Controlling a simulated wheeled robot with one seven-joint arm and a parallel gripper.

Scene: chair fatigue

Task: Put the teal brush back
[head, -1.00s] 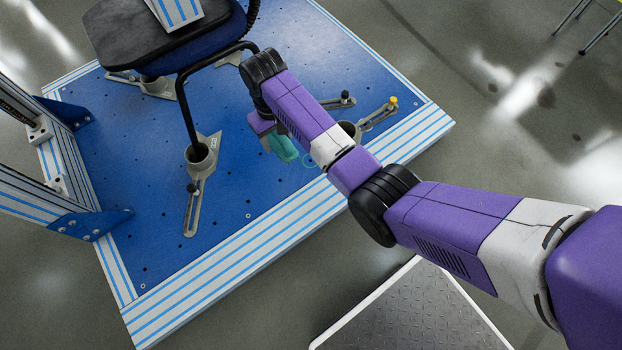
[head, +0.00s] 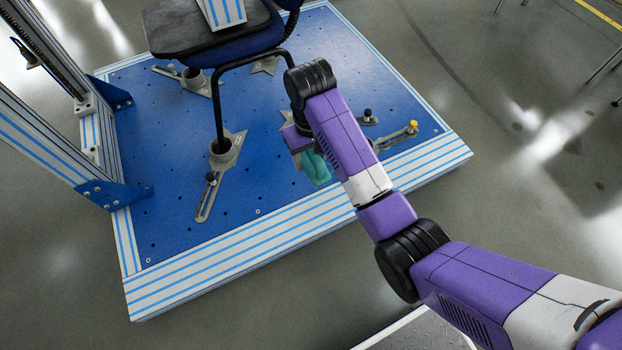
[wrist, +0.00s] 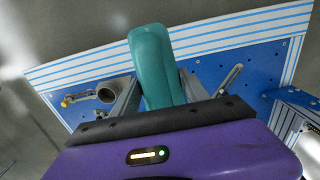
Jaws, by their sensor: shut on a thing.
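The teal brush (head: 316,168) is held by my gripper (head: 306,154) above the blue platform (head: 262,178), near its front edge. In the wrist view the teal brush (wrist: 154,62) stands out between the two grey fingers of my gripper (wrist: 156,95), which is shut on it. Its rounded end points away from the wrist. Its lower part is hidden behind the gripper body. My arm covers part of the platform to the right of the brush. I cannot tell how high the brush is above the platform.
A chair (head: 213,45) with a dark seat stands on the platform, its leg in a grey clamp (head: 226,150) left of my gripper. A yellow-knobbed clamp (head: 398,136) lies to the right. A metal frame (head: 48,125) rises at the left. Open floor (head: 480,110) lies to the right.

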